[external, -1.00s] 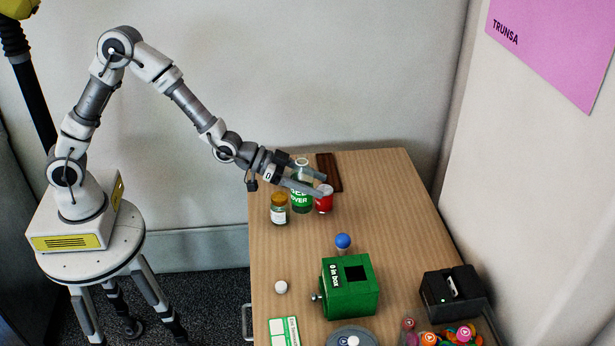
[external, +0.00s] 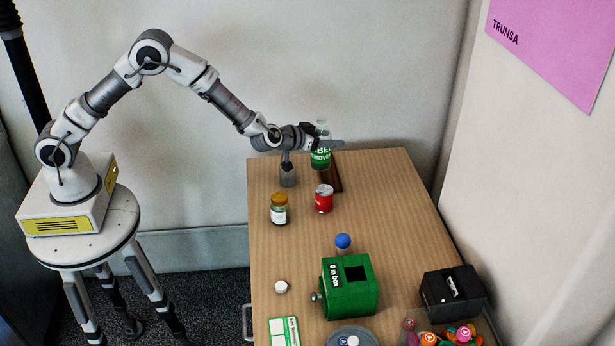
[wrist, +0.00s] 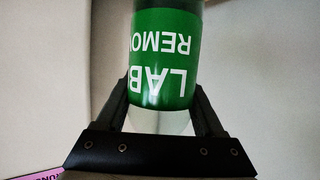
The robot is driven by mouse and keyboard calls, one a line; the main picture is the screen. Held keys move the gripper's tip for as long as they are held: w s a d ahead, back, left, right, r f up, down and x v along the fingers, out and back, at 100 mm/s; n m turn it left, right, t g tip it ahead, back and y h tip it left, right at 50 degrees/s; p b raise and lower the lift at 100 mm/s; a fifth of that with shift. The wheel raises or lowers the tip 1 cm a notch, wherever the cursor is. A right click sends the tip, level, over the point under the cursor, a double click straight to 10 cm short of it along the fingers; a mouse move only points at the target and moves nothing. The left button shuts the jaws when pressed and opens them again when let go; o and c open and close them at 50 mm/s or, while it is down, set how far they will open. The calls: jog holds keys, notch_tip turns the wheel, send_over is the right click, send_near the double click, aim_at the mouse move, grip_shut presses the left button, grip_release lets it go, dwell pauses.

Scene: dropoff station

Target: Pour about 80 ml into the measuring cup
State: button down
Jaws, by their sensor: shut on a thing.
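My gripper (external: 326,146) is shut on a clear bottle with a green label (external: 320,160), which partly reads as remover. It holds the bottle roughly upright, above the far end of the table. In the wrist view the bottle (wrist: 165,60) is between the two fingers, its label lettering upside down. A grey, see-through cup (external: 287,178), apparently the measuring cup, stands at the far left of the table, below and left of the bottle. My wrist hides part of its top. I cannot make out its markings or any liquid in it.
A brown-capped jar (external: 279,210) and a red can (external: 324,199) stand in front of the cup. A blue ball (external: 343,241), green box (external: 350,288) and black holder (external: 452,292) are nearer. The table's right middle is clear.

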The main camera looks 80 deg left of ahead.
jog(key=s+a+n+g+y+p, duration=0.3)
jog(key=a+n+g+y+p, duration=0.15)
jog(key=a, duration=0.35)
notch_tip(320, 180, down, 11)
jog(key=shift+w+r+n+b, duration=0.15)
jog(key=shift+n+b, duration=0.2)
jog(key=shift+b, duration=0.05)
jog(key=shift+d+r, duration=0.1)
jog(key=shift+r, duration=0.05)
